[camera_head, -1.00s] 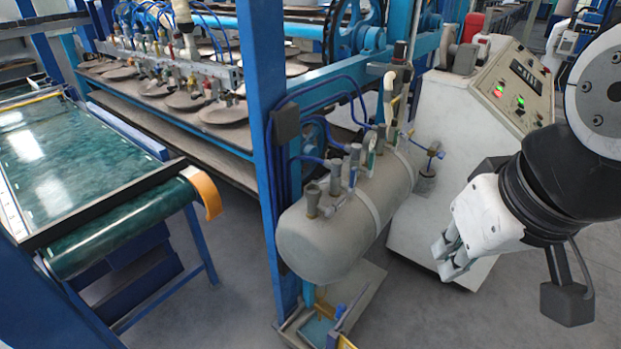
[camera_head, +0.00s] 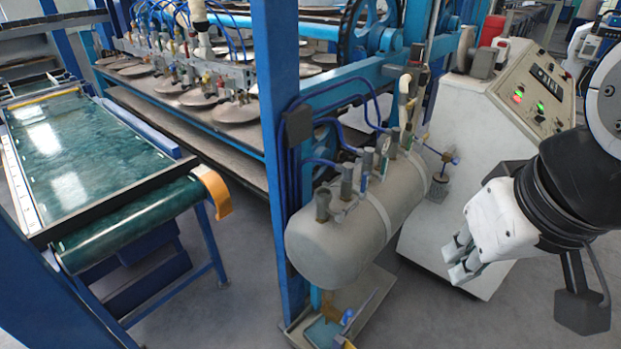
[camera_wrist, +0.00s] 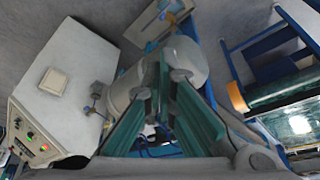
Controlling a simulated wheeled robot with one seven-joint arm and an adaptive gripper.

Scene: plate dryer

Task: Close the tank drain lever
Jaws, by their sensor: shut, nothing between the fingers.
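The grey tank (camera_head: 335,245) lies on its side beside a blue post, with several valves and gauges along its top. Below its near end is a brass drain fitting (camera_head: 330,305) with a small blue lever (camera_head: 347,317); how the lever is turned is too small to tell. Brass and blue parts also show beyond the tank in the wrist view (camera_wrist: 168,15). Another blue-handled valve (camera_head: 450,158) sits by the tank's far end. My gripper (camera_head: 458,258) is shut and empty, right of the tank and apart from it. In the wrist view its fingers (camera_wrist: 165,70) overlap the tank.
A white control cabinet (camera_head: 475,130) stands behind my gripper. The blue post (camera_head: 275,110) rises left of the tank. A green conveyor (camera_head: 80,170) is at left. Grey floor between conveyor and tank is clear.

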